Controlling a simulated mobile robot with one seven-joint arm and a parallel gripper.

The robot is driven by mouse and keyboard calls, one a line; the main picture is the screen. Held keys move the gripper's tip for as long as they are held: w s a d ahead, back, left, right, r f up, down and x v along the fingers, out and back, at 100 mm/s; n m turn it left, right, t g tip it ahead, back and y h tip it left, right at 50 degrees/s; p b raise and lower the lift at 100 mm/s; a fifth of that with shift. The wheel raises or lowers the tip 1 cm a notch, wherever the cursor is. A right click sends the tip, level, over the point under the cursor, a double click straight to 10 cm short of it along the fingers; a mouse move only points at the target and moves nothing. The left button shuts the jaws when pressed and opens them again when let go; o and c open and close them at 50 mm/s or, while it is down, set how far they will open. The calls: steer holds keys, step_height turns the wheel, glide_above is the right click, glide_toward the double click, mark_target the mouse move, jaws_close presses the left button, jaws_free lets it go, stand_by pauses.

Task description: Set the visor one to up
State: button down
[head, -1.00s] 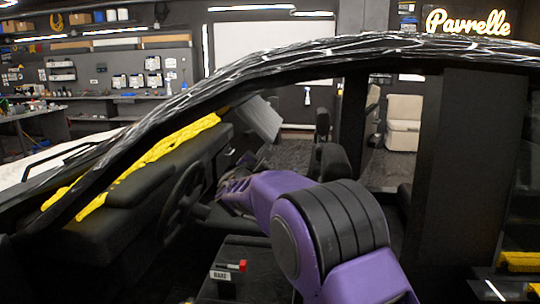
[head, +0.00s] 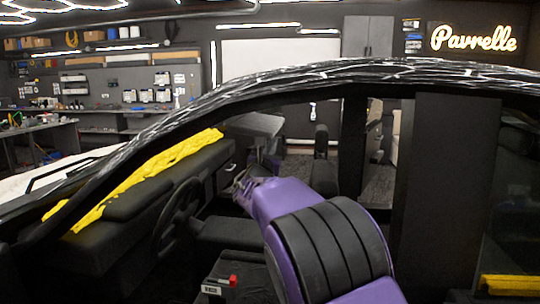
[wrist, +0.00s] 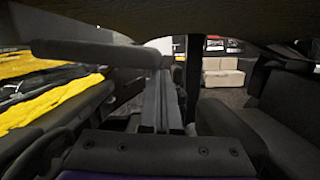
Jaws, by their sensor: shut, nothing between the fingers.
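A visor, a flat grey panel, (head: 255,124) is inside the car near the top of the windscreen. It lies nearly level, close below the roof edge. In the wrist view the visor (wrist: 95,53) is a dark padded slab seen nearly edge-on at the upper left, just under the roof lining. My gripper (wrist: 163,47) is shut and empty, its tips at the visor's right end. I cannot tell whether they touch it. In the head view my gripper (head: 268,146) is small and dark, just below the visor, beyond my purple arm.
The steering wheel (head: 178,215) and dashboard (head: 150,195) with yellow cloth (head: 150,172) are at the left. Seats (head: 323,170) stand behind my arm. The dark roof frame (head: 330,78) arches above, and a door pillar (head: 352,145) is to the right.

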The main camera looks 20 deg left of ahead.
steer(key=shift+d+r, duration=0.25)
steer(key=shift+r, duration=0.85)
steer(key=shift+w, duration=0.1)
